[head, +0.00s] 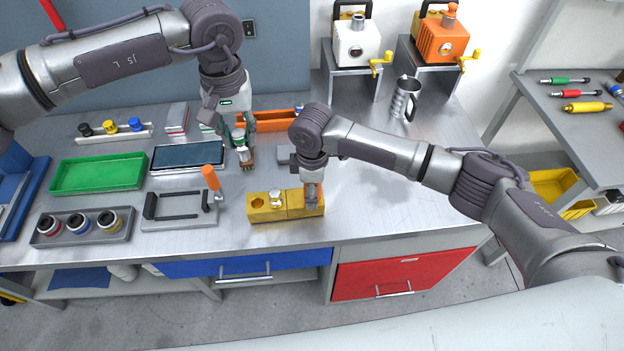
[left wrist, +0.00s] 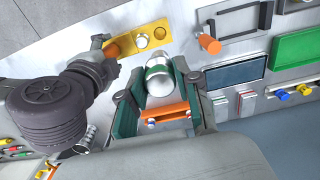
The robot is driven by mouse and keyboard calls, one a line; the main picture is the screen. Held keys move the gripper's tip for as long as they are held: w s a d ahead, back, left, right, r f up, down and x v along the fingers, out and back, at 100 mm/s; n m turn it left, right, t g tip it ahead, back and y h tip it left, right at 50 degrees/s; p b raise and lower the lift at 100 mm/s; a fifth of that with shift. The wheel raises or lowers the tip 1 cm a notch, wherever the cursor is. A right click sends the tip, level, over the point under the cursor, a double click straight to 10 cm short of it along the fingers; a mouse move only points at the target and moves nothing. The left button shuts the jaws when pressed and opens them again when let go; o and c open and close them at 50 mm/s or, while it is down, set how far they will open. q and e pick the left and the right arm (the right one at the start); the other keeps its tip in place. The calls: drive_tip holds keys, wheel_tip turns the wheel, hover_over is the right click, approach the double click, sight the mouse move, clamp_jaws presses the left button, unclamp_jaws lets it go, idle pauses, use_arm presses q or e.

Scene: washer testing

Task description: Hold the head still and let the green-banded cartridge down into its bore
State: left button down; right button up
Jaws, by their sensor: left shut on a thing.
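The green-banded cartridge (left wrist: 157,78) is a silver cylinder between the fingers of my left gripper (left wrist: 157,74). That gripper, also in the head view (head: 243,157), is shut on it and holds it above the bench, behind the yellow head. The yellow head (head: 268,214) is a block on the bench near its front edge; it also shows in the left wrist view (left wrist: 128,37). Its left bore (head: 257,202) looks open and empty. A silver piece (head: 276,197) stands in its middle. My right gripper (head: 312,196) is at the head's right end; whether its fingers clamp it is unclear.
A grey fixture with an orange handle (head: 210,178) stands close left of the head. Further left are a green tray (head: 98,173), a dark panel (head: 188,156) and a rack of cartridges (head: 80,226). An orange tray (head: 270,121) lies behind. The bench to the right is mostly clear.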

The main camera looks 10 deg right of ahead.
drive_tip(key=shift+f, duration=0.15)
clamp_jaws()
use_arm(q)
wheel_tip(320, 180, down, 16)
idle(1.1)
